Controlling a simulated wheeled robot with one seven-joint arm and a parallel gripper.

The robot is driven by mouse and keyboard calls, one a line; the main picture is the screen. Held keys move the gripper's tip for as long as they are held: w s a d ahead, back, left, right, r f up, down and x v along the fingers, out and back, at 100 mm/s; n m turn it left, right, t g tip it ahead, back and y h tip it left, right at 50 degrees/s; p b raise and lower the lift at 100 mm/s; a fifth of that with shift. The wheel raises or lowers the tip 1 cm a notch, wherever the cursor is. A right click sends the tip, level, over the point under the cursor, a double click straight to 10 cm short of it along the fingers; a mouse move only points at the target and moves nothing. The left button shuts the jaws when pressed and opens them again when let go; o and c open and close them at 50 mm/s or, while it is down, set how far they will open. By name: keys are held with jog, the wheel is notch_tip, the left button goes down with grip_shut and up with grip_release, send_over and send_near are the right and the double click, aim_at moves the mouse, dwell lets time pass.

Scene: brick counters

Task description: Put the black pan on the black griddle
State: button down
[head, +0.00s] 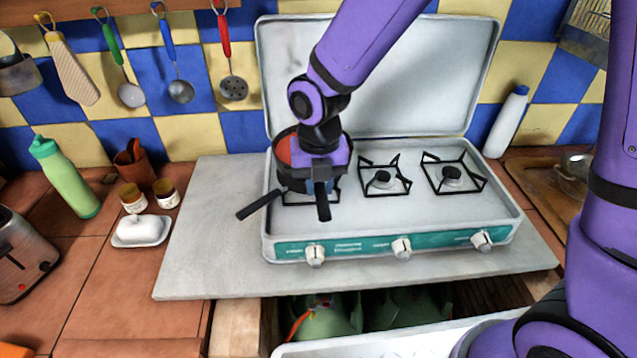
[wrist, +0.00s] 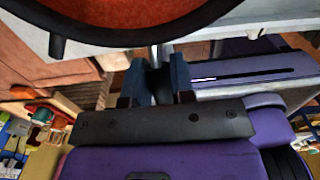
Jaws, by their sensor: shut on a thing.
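The black pan (head: 283,150), with an orange-red inside, is over the left burner of the stove. It also shows at the top of the wrist view (wrist: 130,14). My gripper (head: 320,182) is at its front right, and its fingers in the wrist view (wrist: 165,82) are shut around the handle's metal stem. A dark handle end points forward below my gripper, and another dark bar sticks out to the lower left. The black griddle under the pan is the left grate (head: 296,200), mostly hidden. I cannot tell whether the pan rests on it or hovers.
The stove (head: 400,225) has two bare black grates, in the middle (head: 384,178) and on the right (head: 453,176). Its raised lid (head: 400,90) stands behind. A butter dish (head: 142,231), small jars and a green bottle (head: 66,178) stand left. A white bottle (head: 506,122) stands right.

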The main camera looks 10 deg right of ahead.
jog(key=shift+w+d+f, duration=0.1)
jog(key=shift+w+d, duration=0.05)
jog(key=shift+w, duration=1.5)
jog(key=shift+w+f, duration=0.15)
jog(key=shift+f, duration=2)
jog(key=c, duration=1)
grip_release()
jog(key=shift+o, duration=0.2)
notch_tip(320, 180, up, 13)
jog(key=shift+f, duration=0.1)
jog(key=shift+d, duration=0.1)
